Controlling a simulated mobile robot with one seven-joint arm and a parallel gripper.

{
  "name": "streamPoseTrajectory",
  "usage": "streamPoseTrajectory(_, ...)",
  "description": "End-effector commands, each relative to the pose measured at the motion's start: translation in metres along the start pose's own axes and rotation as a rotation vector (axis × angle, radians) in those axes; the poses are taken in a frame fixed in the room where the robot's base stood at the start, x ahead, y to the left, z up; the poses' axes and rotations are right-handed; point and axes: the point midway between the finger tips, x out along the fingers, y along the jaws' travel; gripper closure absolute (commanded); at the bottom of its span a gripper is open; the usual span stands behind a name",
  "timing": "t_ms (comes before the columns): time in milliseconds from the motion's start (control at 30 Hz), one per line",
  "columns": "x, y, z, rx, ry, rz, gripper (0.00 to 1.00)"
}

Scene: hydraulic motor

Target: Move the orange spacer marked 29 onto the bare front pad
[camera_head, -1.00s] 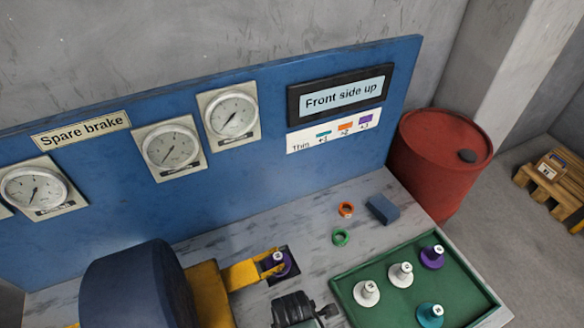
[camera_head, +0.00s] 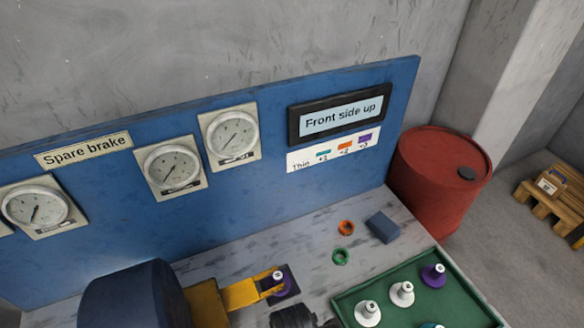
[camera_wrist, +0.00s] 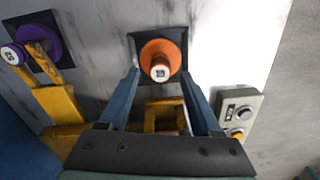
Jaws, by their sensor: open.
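The orange spacer (camera_wrist: 172,46) stands on a dark square pad (camera_wrist: 138,43) at the top middle of the wrist view. Its pale end label faces the camera, but the number is too small to read surely. My gripper (camera_wrist: 161,74) is open, with one blue finger on each side of the spacer's near end. I cannot tell whether either finger touches it. I see no bare pad in these frames. The orange spacer is not visible in the head view.
A purple spacer (camera_wrist: 40,45) sits on another dark pad by a yellow arm (camera_head: 245,293). A green tray (camera_head: 380,294) holds white and purple spacers. A control box (camera_wrist: 240,110) stands right of my fingers.

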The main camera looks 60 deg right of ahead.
Motion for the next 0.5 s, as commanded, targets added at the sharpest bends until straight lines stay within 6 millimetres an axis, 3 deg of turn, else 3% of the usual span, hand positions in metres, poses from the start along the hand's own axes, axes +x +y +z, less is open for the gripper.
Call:
streamPoseTrajectory(200,-0.049,0.001,0.000,-0.001,0.001,0.004,0.35)
streamPoseTrajectory(500,-0.078,0.000,0.000,0.000,0.000,0.000,0.35)
